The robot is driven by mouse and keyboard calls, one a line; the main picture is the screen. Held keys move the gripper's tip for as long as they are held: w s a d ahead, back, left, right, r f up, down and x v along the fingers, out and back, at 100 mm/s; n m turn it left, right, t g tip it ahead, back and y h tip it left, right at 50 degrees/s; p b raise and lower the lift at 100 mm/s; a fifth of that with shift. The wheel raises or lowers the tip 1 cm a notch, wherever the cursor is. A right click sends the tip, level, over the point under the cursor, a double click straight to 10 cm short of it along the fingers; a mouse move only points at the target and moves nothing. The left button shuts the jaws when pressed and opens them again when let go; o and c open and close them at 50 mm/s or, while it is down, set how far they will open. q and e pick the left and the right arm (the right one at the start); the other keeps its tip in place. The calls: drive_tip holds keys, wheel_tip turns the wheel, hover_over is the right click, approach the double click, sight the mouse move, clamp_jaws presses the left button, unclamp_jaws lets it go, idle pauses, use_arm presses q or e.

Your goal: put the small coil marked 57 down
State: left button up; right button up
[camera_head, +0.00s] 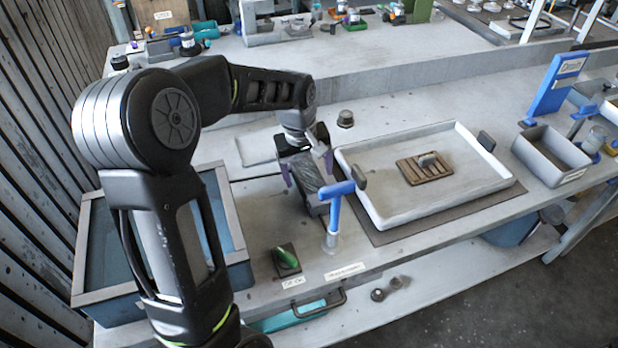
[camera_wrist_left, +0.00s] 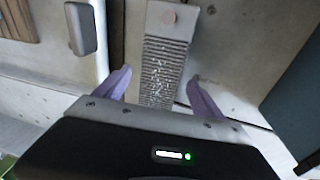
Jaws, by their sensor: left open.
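A grey, finely ribbed block (camera_wrist_left: 163,60) with a round knob at its far end lies between my left fingers in the left wrist view. It looks like the small coil, but I cannot read a mark 57 on it. In the head view it shows as a dark finned block (camera_head: 313,185) on the bench, partly under my gripper. My left gripper (camera_head: 307,167) is open. Its purple fingertips (camera_wrist_left: 159,78) stand on both sides of the block, with a visible gap on each side. My right gripper is not in view.
A white tray (camera_head: 390,219) with a wooden slatted piece (camera_head: 424,168) stands to the right. A blue T-shaped tool (camera_head: 335,205) stands close to the block. A blue bin (camera_head: 100,245) is at the left.

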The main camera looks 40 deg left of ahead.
use_arm(q)
drive_tip(key=shift+c, duration=0.6)
drive_tip(key=shift+r, duration=0.1)
clamp_jaws()
idle(0.6)
